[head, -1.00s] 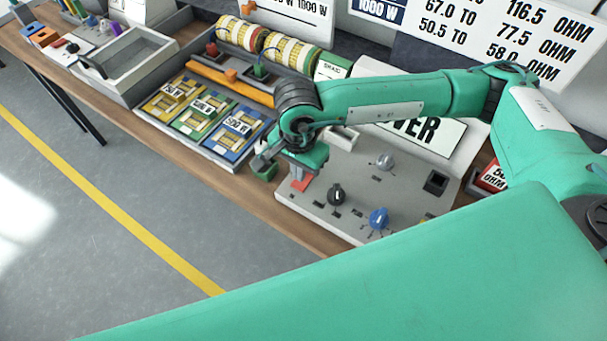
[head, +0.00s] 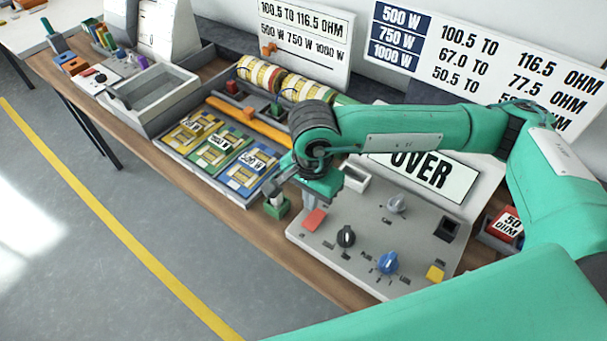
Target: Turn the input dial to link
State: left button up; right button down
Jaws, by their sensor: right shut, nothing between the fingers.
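A light grey control panel (head: 330,258) lies on the bench, carrying three dials. A grey dial (head: 397,203) is at its back, a black dial (head: 346,236) at front left, and a blue dial (head: 388,262) at front right with small marks around it. The labels are too small to read, so I cannot tell which dial is the input one. My right gripper (head: 322,198) is shut and empty, pointing down above the panel's left end, near a red pad (head: 314,219). It is apart from all three dials. My left gripper is not in view.
A yellow pad (head: 435,273) and a black square socket (head: 447,229) are on the panel's right side. A tray with yellow, green and blue blocks (head: 219,150) stands to the left. Sign boards (head: 489,58) stand behind. My right arm crosses above the panel's back.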

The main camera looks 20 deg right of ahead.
aim_at(388, 264)
jog(key=k+j, duration=0.2)
jog(key=k, duration=0.3)
jog(key=k+j, duration=0.2)
jog(key=k, duration=0.25)
jog(key=k+j, duration=0.2)
jog(key=k, duration=0.3)
